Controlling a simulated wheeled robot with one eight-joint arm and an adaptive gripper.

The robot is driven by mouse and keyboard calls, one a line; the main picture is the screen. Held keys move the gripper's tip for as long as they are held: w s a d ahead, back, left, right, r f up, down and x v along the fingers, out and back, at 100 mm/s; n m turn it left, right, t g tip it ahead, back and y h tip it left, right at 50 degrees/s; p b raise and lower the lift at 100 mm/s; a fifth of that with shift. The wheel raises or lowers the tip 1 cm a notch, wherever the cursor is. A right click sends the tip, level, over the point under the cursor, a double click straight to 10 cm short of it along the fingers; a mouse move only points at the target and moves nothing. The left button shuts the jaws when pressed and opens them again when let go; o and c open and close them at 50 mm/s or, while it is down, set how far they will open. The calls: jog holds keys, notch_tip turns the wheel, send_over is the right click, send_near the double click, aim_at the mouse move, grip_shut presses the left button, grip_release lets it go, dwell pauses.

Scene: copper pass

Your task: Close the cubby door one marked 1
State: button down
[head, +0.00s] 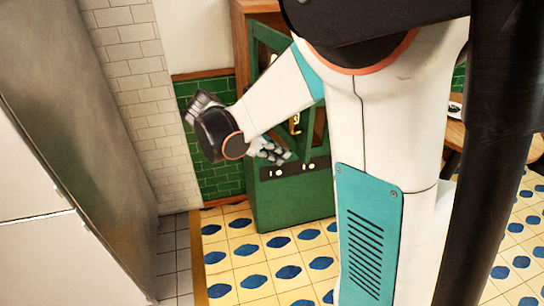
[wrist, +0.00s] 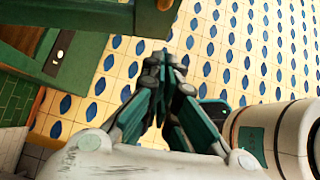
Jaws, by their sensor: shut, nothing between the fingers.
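A green cabinet (head: 290,200) with a wooden top edge stands behind my arm in the head view. A green framed panel (head: 258,52), which looks like a cubby door, shows at its upper left. I cannot read any number, and my arm hides much of the front, so I cannot tell how far the door stands open. My gripper (head: 286,154) is shut and empty in front of the cabinet, just above its dark strip with pale knobs. In the wrist view my gripper (wrist: 160,58) has its fingertips together over the floor, with green cabinet parts (wrist: 88,62) at upper left.
A large steel unit (head: 75,110) fills the left side. A white brick wall (head: 130,90) and green tiles (head: 215,180) lie behind. Patterned floor (head: 255,265) is clear in front of the cabinet. A wooden surface (head: 455,133) shows at right.

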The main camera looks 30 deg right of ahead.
jog(key=shift+d, duration=0.1)
jog(key=d+n+t, duration=0.5)
jog(key=d+n, duration=0.1)
jog(key=d, duration=1.7)
jog(key=w+d+p, duration=0.1)
jog(key=w+d, duration=1.7)
jog(key=d, duration=0.4)
jog(key=shift+w+p, duration=0.4)
